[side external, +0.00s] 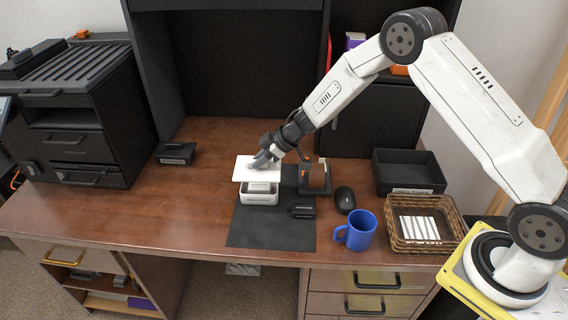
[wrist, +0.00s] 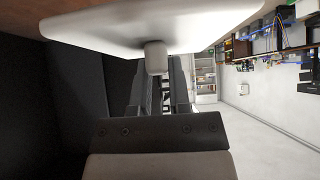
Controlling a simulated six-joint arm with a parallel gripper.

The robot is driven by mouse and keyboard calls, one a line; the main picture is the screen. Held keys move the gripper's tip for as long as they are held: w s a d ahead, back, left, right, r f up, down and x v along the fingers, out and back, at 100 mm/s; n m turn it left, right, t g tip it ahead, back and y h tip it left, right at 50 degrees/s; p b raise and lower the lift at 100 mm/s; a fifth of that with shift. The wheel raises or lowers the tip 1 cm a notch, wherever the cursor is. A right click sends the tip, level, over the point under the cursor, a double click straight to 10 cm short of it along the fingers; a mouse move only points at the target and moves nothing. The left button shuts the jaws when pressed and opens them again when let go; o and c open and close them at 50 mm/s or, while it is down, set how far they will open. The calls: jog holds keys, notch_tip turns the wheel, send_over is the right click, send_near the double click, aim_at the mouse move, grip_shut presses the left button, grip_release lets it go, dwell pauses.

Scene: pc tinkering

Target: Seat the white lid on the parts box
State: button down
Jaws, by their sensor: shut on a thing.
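The white lid (side external: 246,172) is a flat, thin plate, held roughly level over the parts box in the side view. My gripper (side external: 264,160) is above it and shut on it. The parts box (side external: 259,199) is small and white, standing on the dark mat. Its upper front shows below the lid with a dark gap between, so the lid looks apart from the box and a little to its left. In the wrist view the lid (wrist: 215,25) fills the top, and its small knob (wrist: 155,55) is at the jaws. The box is not visible there.
A dark mat (side external: 262,236) lies under the box. To the right are a black-and-orange stand (side external: 316,178), a black mouse (side external: 345,199), a blue mug (side external: 361,230), a wicker basket (side external: 447,243) and a black bin (side external: 408,169). The desk left of the mat is mostly clear.

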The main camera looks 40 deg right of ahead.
aim_at(249, 157)
jog(key=shift+w+d+r, duration=0.1)
jog(key=shift+w+d, duration=0.55)
jog(key=shift+w, duration=0.2)
jog(key=shift+w+d+r, duration=0.1)
jog(key=shift+w+d, duration=0.5)
jog(key=shift+w, duration=0.2)
jog(key=shift+f, duration=0.1)
jog(key=shift+f, duration=3.8)
jog(key=shift+f, duration=0.95)
jog(key=c, duration=0.9)
grip_release()
jog(key=o, duration=0.6)
jog(key=shift+c, duration=0.2)
